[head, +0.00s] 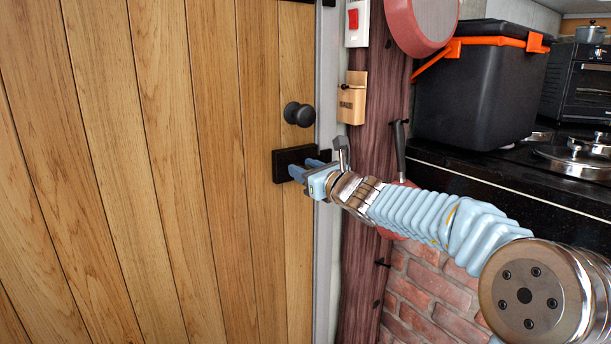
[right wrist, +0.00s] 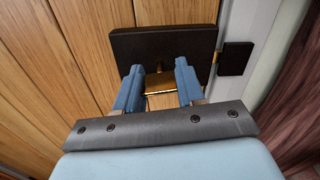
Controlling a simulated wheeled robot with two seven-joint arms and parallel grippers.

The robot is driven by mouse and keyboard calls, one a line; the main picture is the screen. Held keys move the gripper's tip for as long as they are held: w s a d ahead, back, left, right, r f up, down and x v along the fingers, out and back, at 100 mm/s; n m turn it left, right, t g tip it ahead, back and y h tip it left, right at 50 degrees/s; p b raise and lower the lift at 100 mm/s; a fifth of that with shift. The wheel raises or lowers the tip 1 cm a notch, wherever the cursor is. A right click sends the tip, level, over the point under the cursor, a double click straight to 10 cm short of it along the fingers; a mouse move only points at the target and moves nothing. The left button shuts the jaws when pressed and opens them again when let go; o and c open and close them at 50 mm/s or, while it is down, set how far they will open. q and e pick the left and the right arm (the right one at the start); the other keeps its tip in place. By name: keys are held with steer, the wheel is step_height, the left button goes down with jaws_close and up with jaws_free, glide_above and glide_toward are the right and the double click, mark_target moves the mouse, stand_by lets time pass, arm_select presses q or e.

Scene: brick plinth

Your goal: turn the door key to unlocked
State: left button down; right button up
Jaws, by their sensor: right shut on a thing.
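The wooden plank door (head: 190,150) fills the left of the head view. A black lock plate (head: 281,160) sits on its right edge, and it also shows in the right wrist view (right wrist: 185,42). My right gripper (head: 306,168) reaches the plate from the right. In the right wrist view, its blue fingers (right wrist: 158,88) are shut on the brass-coloured key (right wrist: 158,81) in front of the plate. The key's far end is dark and hard to make out. In the head view the fingers hide the key. My left gripper is not in view.
A round black knob (head: 299,114) stands out just above the lock plate. A dark wooden post (head: 377,150) is right of the door frame, with a small wooden holder (head: 352,98) and red switch (head: 353,19). A black cool box (head: 482,88) stands on the counter.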

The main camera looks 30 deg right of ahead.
steer(key=n+b, duration=0.2)
steer(key=shift+f+n+b, duration=0.25)
steer(key=shift+n+b, duration=0.05)
steer(key=n+b, duration=0.2)
steer(key=n, duration=0.1)
steer(key=shift+n+b, duration=0.3)
steer(key=shift+b, duration=0.05)
steer(key=n+b, duration=0.3)
steer(key=n, duration=0.2)
steer(key=shift+r, duration=0.1)
arm_select(q)
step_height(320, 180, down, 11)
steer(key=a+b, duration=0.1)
steer(key=b, duration=0.1)
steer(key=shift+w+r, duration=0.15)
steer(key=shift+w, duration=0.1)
arm_select(e)
steer(key=n, duration=0.5)
steer(key=shift+r, duration=0.1)
steer(key=shift+n, duration=0.3)
steer(key=o, duration=1)
steer(key=shift+o, duration=0.2)
